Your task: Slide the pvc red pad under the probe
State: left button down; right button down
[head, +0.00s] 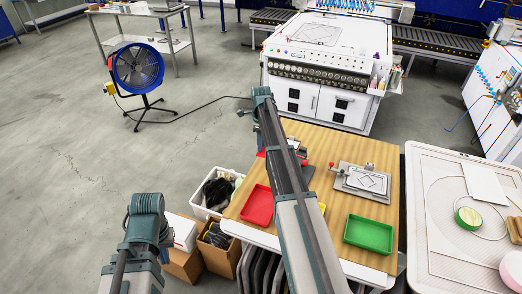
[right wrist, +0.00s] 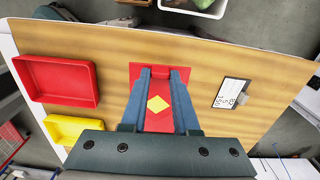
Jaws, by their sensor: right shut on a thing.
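The red pad (right wrist: 150,72) lies on the wooden table, with a yellow diamond on it, in the right wrist view. My right gripper (right wrist: 162,72) reaches over it, its two fingers on either side of the diamond, and is shut on the pad. In the head view my right arm hides most of the pad; a small red corner (head: 260,153) shows at the arm's left edge. A metal fixture with a red knob (head: 333,168) and a framed plate (head: 367,182) stands right of my arm; I cannot make out the probe's tip.
A red tray (head: 257,205), a green tray (head: 369,233) and a partly hidden yellow tray (right wrist: 72,129) sit on the table. A white bin (head: 198,211) and cardboard boxes stand left of the table. Bare wood lies around the fixture.

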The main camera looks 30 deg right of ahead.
jog(key=shift+s+a+f+b, duration=0.1)
jog(key=shift+s+f+b, duration=0.1)
jog(key=shift+f+b, duration=0.6)
jog(key=shift+f, duration=0.45)
jog(key=shift+f, duration=0.1)
notch_tip(320, 180, down, 4)
jog(key=b, duration=0.4)
jog(key=shift+f+b, duration=0.25)
jog(key=shift+b, duration=0.15)
jog(key=shift+s+d+r+p, duration=0.2)
jog(key=shift+s+d, duration=0.2)
jog(key=shift+s, duration=0.2)
jog(key=shift+s+d+r+p, duration=0.15)
jog(key=shift+s+d, duration=0.2)
jog(key=shift+s, duration=0.2)
jog(key=shift+s+d, duration=0.7)
jog(key=shift+s, duration=0.2)
jog(key=shift+s+d, duration=0.65)
jog(key=shift+s, duration=0.2)
jog(key=shift+f+b, duration=0.45)
jog(key=c, duration=0.6)
grip_release()
